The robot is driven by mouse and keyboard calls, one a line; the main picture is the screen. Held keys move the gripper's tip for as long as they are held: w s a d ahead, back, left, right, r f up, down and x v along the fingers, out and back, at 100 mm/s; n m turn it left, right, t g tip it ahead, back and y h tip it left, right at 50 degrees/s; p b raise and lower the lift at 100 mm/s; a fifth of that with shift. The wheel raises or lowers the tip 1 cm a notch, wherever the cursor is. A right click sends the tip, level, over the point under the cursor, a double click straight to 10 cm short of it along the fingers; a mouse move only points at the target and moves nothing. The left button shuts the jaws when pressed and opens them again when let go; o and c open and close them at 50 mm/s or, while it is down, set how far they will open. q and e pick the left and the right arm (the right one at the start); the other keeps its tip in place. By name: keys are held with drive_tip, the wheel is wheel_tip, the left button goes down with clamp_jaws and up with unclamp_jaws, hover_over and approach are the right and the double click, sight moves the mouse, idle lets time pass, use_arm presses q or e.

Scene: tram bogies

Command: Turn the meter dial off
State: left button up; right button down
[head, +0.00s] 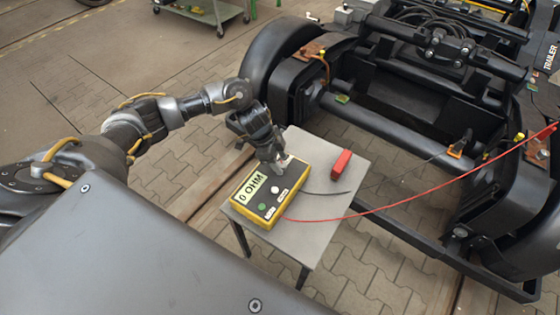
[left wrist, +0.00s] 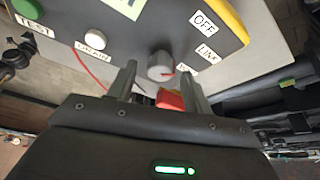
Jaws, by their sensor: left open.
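The yellow-edged meter (head: 262,209) lies on a small grey table, and its display reads 0 OHM. In the left wrist view its grey round dial (left wrist: 160,62) has a red mark pointing down and right, away from the OFF label (left wrist: 203,22). A LINK label (left wrist: 207,53) and a partly hidden label are beside the dial. My left gripper (head: 271,170) is over the far end of the meter, its fingers pointing down. In the left wrist view the open fingers (left wrist: 160,72) are on either side of the dial; contact cannot be told. My right gripper is not in view.
A red block (head: 341,165) stands on the table (head: 325,211) right of the meter. A red lead (head: 375,210) runs from the meter to the black bogie frame (head: 400,130). A green button (left wrist: 25,9) and a white button (left wrist: 95,39) are on the meter's face.

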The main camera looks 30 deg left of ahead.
use_arm(q)
drive_tip(key=shift+d+f, duration=0.1)
drive_tip(key=shift+f, duration=0.15)
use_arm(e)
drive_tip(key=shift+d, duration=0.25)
